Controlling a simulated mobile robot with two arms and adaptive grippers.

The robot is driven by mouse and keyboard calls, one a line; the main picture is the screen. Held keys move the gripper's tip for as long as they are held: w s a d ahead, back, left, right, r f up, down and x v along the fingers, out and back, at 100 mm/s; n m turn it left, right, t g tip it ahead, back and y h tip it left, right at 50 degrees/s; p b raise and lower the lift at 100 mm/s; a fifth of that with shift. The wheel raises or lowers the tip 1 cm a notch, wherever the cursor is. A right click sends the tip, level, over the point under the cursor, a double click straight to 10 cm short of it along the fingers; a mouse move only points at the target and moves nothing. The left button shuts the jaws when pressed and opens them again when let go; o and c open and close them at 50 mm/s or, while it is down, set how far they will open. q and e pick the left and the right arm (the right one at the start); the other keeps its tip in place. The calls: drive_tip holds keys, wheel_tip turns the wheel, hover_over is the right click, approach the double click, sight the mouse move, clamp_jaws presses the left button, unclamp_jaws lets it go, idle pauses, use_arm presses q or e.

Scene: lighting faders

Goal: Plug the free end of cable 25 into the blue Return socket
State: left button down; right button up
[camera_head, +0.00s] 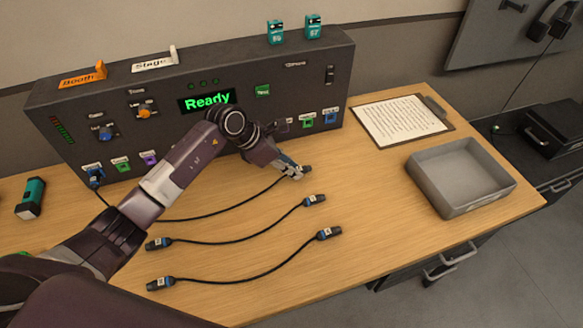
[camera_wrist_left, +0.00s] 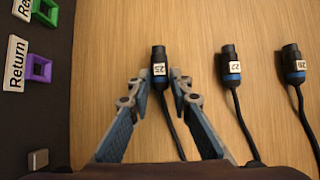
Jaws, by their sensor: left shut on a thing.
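Cable 25's free plug, black with a blue band and a white "25" label (camera_wrist_left: 158,69), sits between my left fingertips. It also shows in the head view (camera_head: 305,169). My left gripper (camera_head: 292,172) is shut on it, close above the table; in the wrist view the fingers (camera_wrist_left: 158,83) flank the plug. Its cable runs left behind my arm, apparently to the plug in the left blue socket (camera_head: 95,176). The blue socket (camera_head: 330,119) at the panel's right end looks empty; its label is too small to read. My right gripper is not in view.
Two other cables lie in front, with plugs (camera_head: 315,199) and (camera_head: 328,233). A purple socket labelled Return (camera_wrist_left: 38,69) and a green one (camera_wrist_left: 46,11) are on the panel (camera_head: 345,80). A grey tray (camera_head: 470,203) and clipboard (camera_head: 443,115) lie right.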

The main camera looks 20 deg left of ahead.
use_arm(q)
drive_tip(key=shift+r+p, duration=1.2)
drive_tip(key=shift+r, duration=0.95)
